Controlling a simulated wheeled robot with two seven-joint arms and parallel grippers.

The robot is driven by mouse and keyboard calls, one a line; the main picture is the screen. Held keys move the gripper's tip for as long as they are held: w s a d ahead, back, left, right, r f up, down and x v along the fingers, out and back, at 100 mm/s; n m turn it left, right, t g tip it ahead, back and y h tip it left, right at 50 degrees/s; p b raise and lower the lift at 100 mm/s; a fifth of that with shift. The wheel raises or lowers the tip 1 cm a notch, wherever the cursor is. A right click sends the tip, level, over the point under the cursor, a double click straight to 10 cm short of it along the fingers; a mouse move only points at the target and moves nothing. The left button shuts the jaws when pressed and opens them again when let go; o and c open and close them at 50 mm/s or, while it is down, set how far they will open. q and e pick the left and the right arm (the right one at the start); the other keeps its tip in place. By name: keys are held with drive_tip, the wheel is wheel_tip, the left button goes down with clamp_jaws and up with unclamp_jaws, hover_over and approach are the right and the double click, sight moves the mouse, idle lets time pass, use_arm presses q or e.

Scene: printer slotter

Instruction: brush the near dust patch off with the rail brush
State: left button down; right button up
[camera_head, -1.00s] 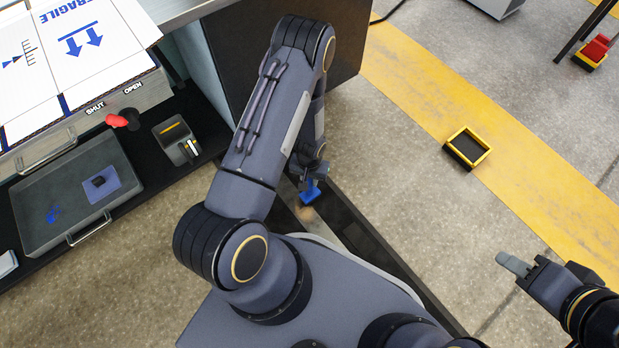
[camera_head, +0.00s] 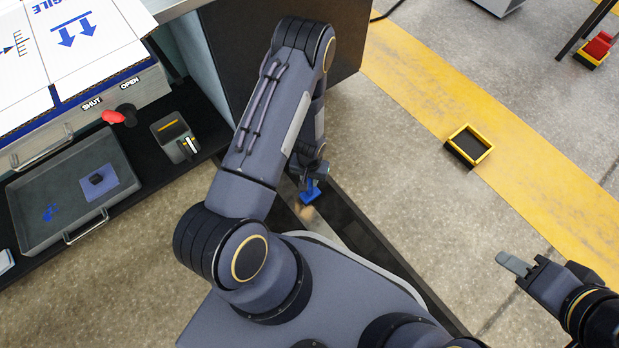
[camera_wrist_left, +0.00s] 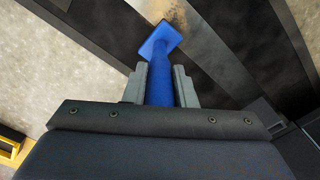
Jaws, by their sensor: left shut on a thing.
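The rail brush (camera_head: 310,192) is blue and is held low over the dark rail (camera_head: 345,225) in the head view. In the left wrist view the brush (camera_wrist_left: 160,75) has a blue handle and a flat blue head pointing away from me. My left gripper (camera_wrist_left: 160,86) is shut on the handle. The near dust patch (camera_head: 306,212) is a tan smear on the rail, just beside the brush head; a tan patch (camera_wrist_left: 172,10) also shows at the top of the wrist view. I cannot tell whether the bristles touch it. My right gripper (camera_head: 524,268) is empty; its fingers look close together.
A grey tray (camera_head: 30,215) with a blue mat stands on the dark shelf at left, below a box marked FRAGILE (camera_head: 85,40). A dark cabinet (camera_head: 290,70) stands behind my left arm.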

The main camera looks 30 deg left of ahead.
drive_tip(key=shift+f, duration=0.3)
